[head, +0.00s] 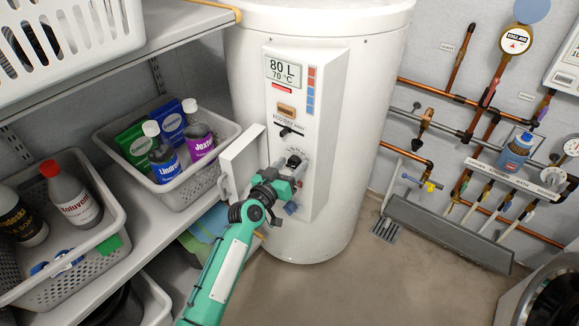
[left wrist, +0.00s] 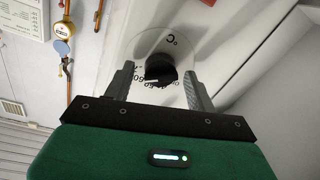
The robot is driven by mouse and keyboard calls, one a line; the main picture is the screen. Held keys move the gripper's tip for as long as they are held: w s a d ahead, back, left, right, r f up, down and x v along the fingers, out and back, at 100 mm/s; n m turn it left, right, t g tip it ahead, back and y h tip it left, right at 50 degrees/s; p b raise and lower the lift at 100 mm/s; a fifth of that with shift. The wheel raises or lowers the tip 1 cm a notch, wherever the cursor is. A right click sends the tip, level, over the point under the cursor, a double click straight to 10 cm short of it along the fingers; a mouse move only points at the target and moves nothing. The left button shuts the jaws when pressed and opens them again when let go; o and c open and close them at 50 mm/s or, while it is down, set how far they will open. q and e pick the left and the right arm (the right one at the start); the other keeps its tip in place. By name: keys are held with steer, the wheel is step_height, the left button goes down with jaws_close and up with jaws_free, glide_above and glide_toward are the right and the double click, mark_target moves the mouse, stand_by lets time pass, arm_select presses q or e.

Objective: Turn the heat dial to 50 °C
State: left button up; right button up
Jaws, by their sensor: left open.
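The heat dial (left wrist: 160,68) is a black knob on a pale scale marked °C, with numbers around it, in the left wrist view. In the head view the dial (head: 295,160) sits low on the white control panel of the water heater (head: 325,40), partly hidden by my gripper. The display (head: 283,71) reads 80 L and 70 °C. My left gripper (left wrist: 158,82) is open, with one finger on either side of the knob. I cannot tell whether the fingers touch it. In the head view my left gripper (head: 287,182) is at the panel. My right gripper is not in view.
An open panel cover (head: 242,160) sticks out left of the dial, close to my gripper. Shelves with a grey basket (head: 180,195) of bottles stand at left. Copper pipes (head: 440,95) run along the right wall. The floor (head: 400,285) in front is clear.

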arm_select(q)
steer(key=c, duration=0.9)
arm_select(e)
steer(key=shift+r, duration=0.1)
arm_select(q)
steer(key=shift+c, duration=0.2)
steer(key=n+p, duration=0.3)
steer(key=n, duration=0.5)
steer(key=shift+r+g+p, duration=0.15)
steer(key=shift+g+p, duration=0.15)
steer(key=shift+w+a+n+p, duration=0.1)
steer(key=shift+n+p, duration=0.4)
steer(key=shift+n, duration=1.2)
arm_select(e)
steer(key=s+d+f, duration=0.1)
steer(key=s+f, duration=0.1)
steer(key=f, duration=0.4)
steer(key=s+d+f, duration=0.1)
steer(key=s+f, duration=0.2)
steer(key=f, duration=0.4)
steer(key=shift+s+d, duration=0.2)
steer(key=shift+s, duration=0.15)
